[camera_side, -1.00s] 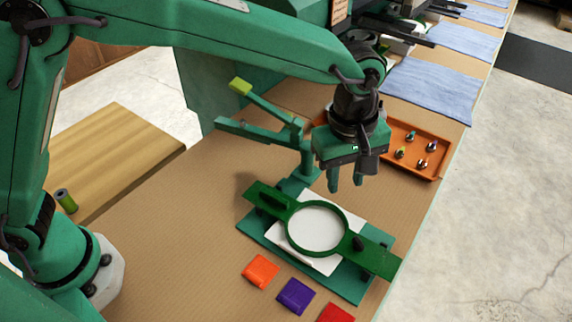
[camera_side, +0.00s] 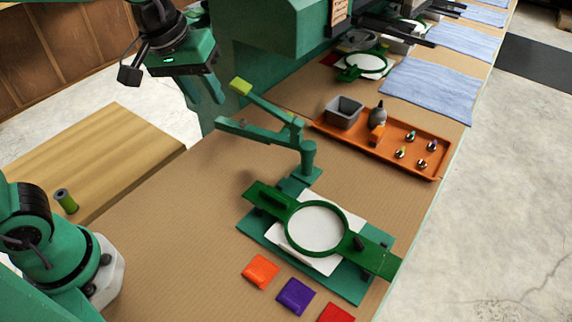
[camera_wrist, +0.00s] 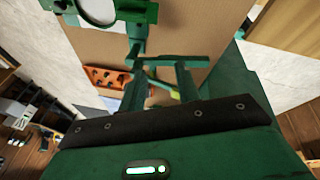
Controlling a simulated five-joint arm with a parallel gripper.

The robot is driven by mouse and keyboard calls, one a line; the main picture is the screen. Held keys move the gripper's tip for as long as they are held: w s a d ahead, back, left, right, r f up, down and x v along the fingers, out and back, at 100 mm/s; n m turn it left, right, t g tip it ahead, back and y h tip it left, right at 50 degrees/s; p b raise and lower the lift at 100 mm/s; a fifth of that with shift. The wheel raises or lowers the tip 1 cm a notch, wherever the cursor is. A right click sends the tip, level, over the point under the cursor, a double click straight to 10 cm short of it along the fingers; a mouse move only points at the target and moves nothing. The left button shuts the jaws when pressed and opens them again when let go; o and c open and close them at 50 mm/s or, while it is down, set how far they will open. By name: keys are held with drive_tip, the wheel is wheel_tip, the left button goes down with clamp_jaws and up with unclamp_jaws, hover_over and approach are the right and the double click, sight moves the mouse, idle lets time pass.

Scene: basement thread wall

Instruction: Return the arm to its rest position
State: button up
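My gripper (camera_side: 205,90) is raised at the upper left of the side view, above and left of the green swing-arm fixture (camera_side: 262,137). Its two green fingers are apart with nothing held between them; they also show in the wrist view (camera_wrist: 160,88). My arm is folded back, and much of it lies outside the side view. The green hoop (camera_side: 290,211) lies flat on the fixture base over white cloth (camera_side: 316,228), well away from my gripper.
The orange tray (camera_side: 436,173) holds a grey bin (camera_side: 344,112), an orange block and several small bobbins. Orange (camera_side: 260,271), purple (camera_side: 295,296) and red packets lie in front of the hoop. A thread spool (camera_side: 66,201) stands at left. Green machine housing (camera_side: 270,50) is right of my gripper.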

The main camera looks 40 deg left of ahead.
drive_tip(key=s+a+f+m+t+y, duration=0.1)
drive_tip(key=s+a+m, duration=0.3)
drive_tip(key=s+a, duration=0.5)
drive_tip(key=shift+s+a+f+t, duration=0.25)
drive_tip(key=shift+s+f+t, duration=0.35)
drive_tip(key=shift+f, duration=0.1)
